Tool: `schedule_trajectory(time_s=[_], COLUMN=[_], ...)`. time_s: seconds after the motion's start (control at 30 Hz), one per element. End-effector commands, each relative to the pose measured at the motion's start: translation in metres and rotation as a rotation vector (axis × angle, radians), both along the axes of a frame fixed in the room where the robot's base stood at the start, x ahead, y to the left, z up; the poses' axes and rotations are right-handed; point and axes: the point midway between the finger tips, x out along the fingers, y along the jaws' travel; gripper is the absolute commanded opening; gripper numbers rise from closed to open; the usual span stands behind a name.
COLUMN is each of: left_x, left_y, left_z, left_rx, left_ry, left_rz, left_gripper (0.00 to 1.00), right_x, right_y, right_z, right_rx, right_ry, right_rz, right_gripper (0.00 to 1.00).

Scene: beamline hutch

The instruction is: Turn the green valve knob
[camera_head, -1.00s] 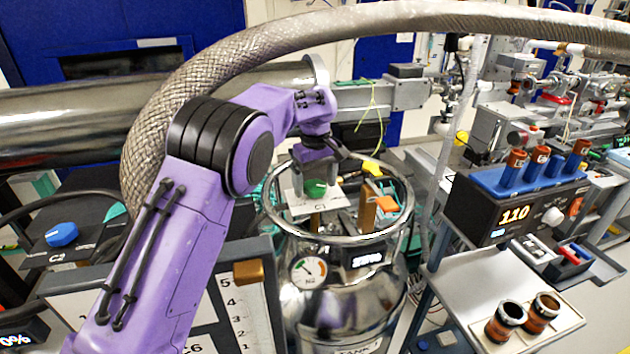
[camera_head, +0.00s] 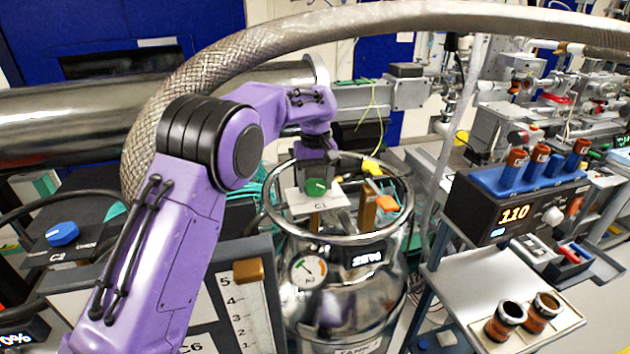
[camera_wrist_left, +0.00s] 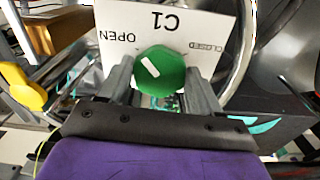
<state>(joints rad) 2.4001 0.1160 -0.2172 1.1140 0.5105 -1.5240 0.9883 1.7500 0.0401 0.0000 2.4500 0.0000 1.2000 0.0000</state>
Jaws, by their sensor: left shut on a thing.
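The green valve knob (camera_head: 318,187) sits on a white plate marked C1 (camera_head: 328,203) at the top of a shiny steel tank. In the left wrist view the green knob (camera_wrist_left: 161,71) has a white pointer line slanting between the OPEN and CLOSED marks on the plate (camera_wrist_left: 215,30). My left gripper (camera_head: 316,180) comes down from above, its two grey fingers on either side of the knob. In the left wrist view my left gripper (camera_wrist_left: 160,85) is shut on the knob. My right gripper is not in view.
The steel tank (camera_head: 340,300) has a round rim rail and a gauge (camera_head: 308,270). A yellow valve part (camera_head: 372,167) and an orange block (camera_head: 388,203) are near the plate. A thick braided hose (camera_head: 300,40) arches above my arm. A blue knob (camera_head: 62,233) is at left.

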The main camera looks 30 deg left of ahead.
Motion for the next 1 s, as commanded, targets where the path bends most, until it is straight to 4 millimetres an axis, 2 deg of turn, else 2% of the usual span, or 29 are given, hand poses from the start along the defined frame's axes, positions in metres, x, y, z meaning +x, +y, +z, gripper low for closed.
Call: schedule_trajectory(time_s=[1.0], left_x=[-0.0005], left_y=[0.0021], left_z=[0.0006], left_rx=[0.0], left_ry=[-0.002], left_rz=[-0.964], left_gripper=[0.33], right_x=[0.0], right_y=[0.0], right_z=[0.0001], right_rx=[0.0], right_ry=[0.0], right_rz=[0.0], right_gripper=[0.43])
